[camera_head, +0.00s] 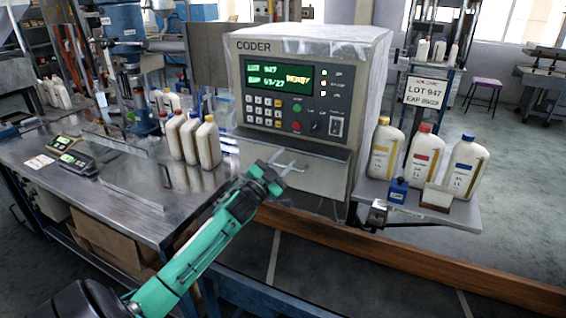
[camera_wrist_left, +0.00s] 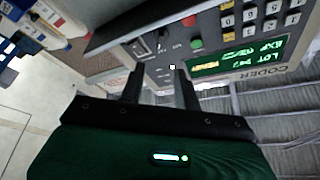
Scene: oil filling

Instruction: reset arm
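My left arm comes in from the lower left in the head view. Its gripper (camera_head: 288,168) hangs in front of the lower front of the coder machine (camera_head: 303,88). In the left wrist view the two dark fingers (camera_wrist_left: 158,84) stand apart with nothing between them. The coder's keypad, buttons and green display (camera_wrist_left: 238,58) show upside down there, beyond the fingertips. The display reads LOT 947, EXP 03/27 and READY. My right gripper is in neither view.
A metal bench (camera_head: 140,200) at left carries several bottles and a small scale (camera_head: 77,161). A sign (camera_head: 427,92) stands behind. A wooden beam (camera_head: 420,268) runs below.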

